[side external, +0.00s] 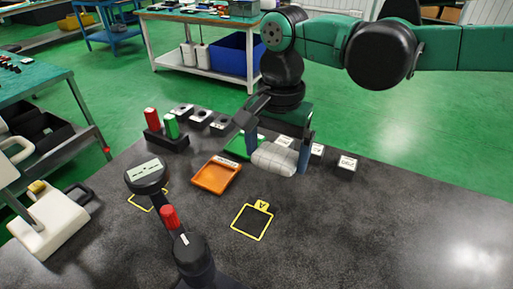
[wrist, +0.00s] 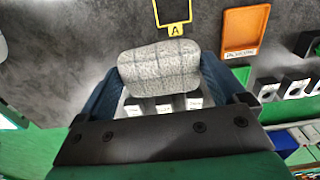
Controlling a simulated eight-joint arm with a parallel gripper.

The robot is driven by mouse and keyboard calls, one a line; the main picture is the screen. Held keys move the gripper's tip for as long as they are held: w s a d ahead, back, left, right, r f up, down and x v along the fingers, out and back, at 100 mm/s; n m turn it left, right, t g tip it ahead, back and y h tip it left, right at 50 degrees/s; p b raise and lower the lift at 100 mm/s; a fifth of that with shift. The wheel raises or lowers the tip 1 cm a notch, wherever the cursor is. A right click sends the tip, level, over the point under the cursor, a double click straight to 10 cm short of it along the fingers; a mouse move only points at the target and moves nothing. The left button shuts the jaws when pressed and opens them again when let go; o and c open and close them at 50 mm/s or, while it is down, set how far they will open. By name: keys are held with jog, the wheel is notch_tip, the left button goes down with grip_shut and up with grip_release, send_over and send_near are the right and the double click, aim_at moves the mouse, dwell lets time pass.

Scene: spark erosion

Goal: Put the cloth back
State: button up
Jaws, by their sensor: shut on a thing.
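The cloth (side external: 275,159) is a pale grey, rolled or folded bundle with faint darker lines. My gripper (side external: 278,161) is shut on it, with one blue finger at each end, and appears to hold it above the dark table. In the wrist view the cloth (wrist: 158,62) lies across between the blue fingers of my gripper (wrist: 160,72). A yellow-outlined square marked A (side external: 252,221) is on the table in front of the cloth and looks empty. It also shows in the wrist view (wrist: 172,12), beyond the cloth.
An orange tray (side external: 216,177) and a partly hidden green tray (side external: 238,148) are left of my gripper. Small labelled dark blocks (side external: 346,164) stand behind and right. A rack holds a red and a green cylinder (side external: 171,127). A round gauge (side external: 146,174) stands front left. The right tabletop is clear.

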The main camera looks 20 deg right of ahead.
notch_tip(320, 180, up, 7)
send_over(321, 200)
notch_tip(321, 200, down, 20)
jog(key=shift+f, duration=0.1)
jog(key=o, duration=0.8)
